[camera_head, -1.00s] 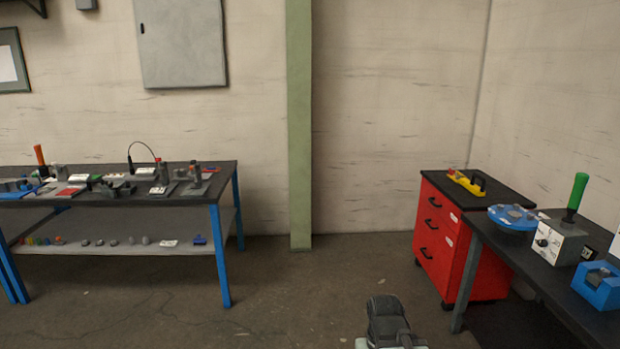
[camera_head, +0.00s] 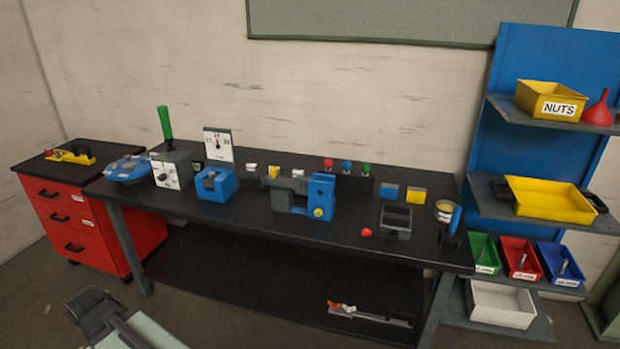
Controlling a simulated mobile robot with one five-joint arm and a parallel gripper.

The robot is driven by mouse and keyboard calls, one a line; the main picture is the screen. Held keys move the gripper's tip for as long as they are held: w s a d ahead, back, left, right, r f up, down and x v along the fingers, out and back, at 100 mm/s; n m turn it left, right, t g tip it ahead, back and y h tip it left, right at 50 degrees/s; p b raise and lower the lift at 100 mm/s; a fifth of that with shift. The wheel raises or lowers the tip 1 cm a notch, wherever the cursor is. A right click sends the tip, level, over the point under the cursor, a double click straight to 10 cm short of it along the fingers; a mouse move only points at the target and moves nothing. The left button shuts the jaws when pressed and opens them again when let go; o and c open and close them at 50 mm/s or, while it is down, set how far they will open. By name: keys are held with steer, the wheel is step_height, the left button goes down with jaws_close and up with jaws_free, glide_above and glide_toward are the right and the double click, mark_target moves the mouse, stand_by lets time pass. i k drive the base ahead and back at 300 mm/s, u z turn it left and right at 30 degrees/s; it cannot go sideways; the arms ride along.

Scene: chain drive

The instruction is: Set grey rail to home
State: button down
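No rail with a readable home mark can be made out. A long grey piece with orange-red parts (camera_head: 370,315) lies on the bench's lower shelf; I cannot tell whether it is the grey rail. A grey and blue device (camera_head: 300,196) with a yellow knob stands mid-bench, and I cannot tell whether it holds a rail. Part of my arm, dark grey and pale, shows at the lower left, well short of the bench. No gripper fingers show.
The dark bench (camera_head: 260,219) carries a box with a green lever (camera_head: 172,168), a blue block (camera_head: 216,184) and small buttons. A red drawer cabinet (camera_head: 85,225) stands left. A blue shelf rack (camera_head: 535,160) with bins stands right. Bare floor lies in front.

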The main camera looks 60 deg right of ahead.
mark_target(296, 183)
steer(key=z, duration=1.85)
steer(key=k, duration=0.45)
steer(key=u, duration=0.75)
steer(key=i, duration=1.15)
steer(key=u, duration=0.45)
steer(key=k, duration=0.6)
steer(key=u, duration=0.25)
steer(key=i, duration=0.6)
steer(key=z, duration=0.15)
